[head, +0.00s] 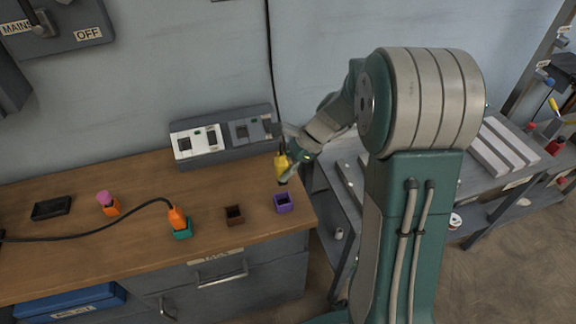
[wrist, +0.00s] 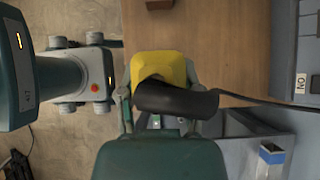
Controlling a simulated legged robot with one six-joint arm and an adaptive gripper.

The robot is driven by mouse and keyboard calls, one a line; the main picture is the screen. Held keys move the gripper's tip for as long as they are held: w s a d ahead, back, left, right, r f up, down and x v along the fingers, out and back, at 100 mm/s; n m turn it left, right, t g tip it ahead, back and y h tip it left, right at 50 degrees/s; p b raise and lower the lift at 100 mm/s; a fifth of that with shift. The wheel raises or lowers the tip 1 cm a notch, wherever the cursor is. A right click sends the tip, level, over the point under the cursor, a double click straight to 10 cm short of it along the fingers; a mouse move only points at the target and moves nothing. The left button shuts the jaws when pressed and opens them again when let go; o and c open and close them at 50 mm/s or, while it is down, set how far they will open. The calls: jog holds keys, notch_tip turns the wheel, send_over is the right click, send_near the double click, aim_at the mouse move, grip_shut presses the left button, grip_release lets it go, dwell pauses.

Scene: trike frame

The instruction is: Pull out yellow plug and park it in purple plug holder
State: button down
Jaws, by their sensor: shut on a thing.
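My gripper (head: 291,162) is shut on the yellow plug (head: 281,168) and holds it in the air above the right end of the wooden bench. In the wrist view the yellow plug (wrist: 157,65) sits between the two fingers, with its black cable trailing to the right. The purple plug holder (head: 283,203) stands empty near the bench's front right corner, below and apart from the plug in the head view. I do not see the purple holder in the wrist view; the plug and gripper may hide it.
A brown holder (head: 234,215) stands empty left of the purple one. A teal holder (head: 182,230) carries an orange plug (head: 177,217) with a cable. A socket box (head: 222,140) stands at the wall. A black cable (head: 268,60) hangs down the wall. A grey side table (head: 500,150) is at right.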

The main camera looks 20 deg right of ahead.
aim_at(284, 184)
jog(key=shift+a, duration=0.6)
jog(key=shift+d+f, duration=0.9)
jog(key=shift+f, duration=0.1)
jog(key=shift+d+f, duration=0.1)
jog(key=shift+f, duration=0.25)
jog(key=shift+d+x, duration=0.25)
jog(key=shift+x, duration=1.3)
jog(key=shift+d+f, duration=0.35)
jog(key=shift+d, duration=0.15)
jog(key=shift+a, duration=0.3)
jog(key=shift+d, duration=0.2)
jog(key=shift+a, duration=0.2)
jog(key=shift+d, duration=0.15)
